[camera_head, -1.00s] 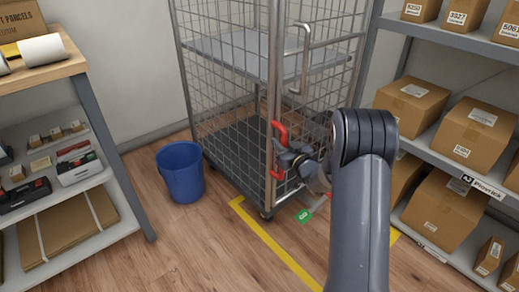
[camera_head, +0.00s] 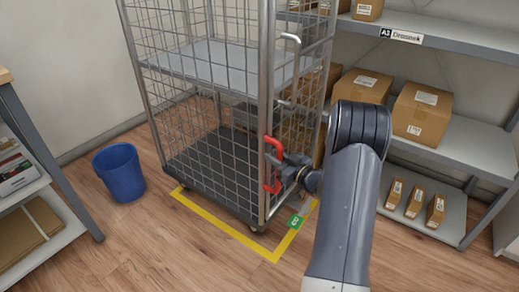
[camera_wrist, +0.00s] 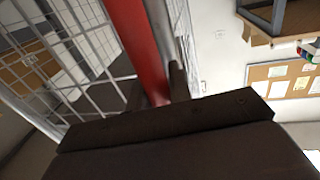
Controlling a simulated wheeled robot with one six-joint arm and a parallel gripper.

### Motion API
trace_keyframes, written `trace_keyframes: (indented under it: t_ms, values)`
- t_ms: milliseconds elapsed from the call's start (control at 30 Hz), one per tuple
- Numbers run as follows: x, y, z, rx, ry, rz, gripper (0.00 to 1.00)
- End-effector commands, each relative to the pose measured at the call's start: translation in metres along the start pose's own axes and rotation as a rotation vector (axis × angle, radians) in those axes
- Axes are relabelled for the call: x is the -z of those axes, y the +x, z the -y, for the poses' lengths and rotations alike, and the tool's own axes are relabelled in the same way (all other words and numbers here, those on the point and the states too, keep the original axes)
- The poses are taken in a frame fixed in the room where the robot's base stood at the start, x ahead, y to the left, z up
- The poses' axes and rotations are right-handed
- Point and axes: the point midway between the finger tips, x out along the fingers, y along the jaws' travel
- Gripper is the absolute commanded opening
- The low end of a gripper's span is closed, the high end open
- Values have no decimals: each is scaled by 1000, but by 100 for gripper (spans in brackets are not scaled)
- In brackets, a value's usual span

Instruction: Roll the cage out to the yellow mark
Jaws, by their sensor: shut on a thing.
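The wire roll cage (camera_head: 205,70) stands upright, with its dark base (camera_head: 215,165) close behind the front lines of the yellow mark (camera_head: 222,224). Its front corner is just inside the mark's front corner. The mark's far side is hidden behind the cage. My gripper (camera_head: 288,172) is at the cage's right front post, shut on the red handle (camera_head: 268,165). In the wrist view the red handle (camera_wrist: 133,40) runs between my dark fingers (camera_wrist: 157,92).
A blue bucket (camera_head: 119,172) stands on the floor left of the cage, with a gap between them. A shelf (camera_head: 462,150) with parcels is close behind and right. A bench post (camera_head: 50,150) is at the left. Floor in front is clear.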

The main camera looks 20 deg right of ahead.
Motion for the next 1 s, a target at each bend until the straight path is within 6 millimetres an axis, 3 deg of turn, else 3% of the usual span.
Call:
trace_keyframes:
  t_ms: [100, 333, 867, 900, 1000]
  values:
    - [1, -27, -6, -4, 1, 1, 0]
    - [1, -58, -12, 0, -1, -1, 0]
    - [0, -68, -14, 0, -1, 0, 0]
    - [0, -68, -14, -1, 0, 0, 23]
    - [0, -68, -14, -1, -1, 0, 31]
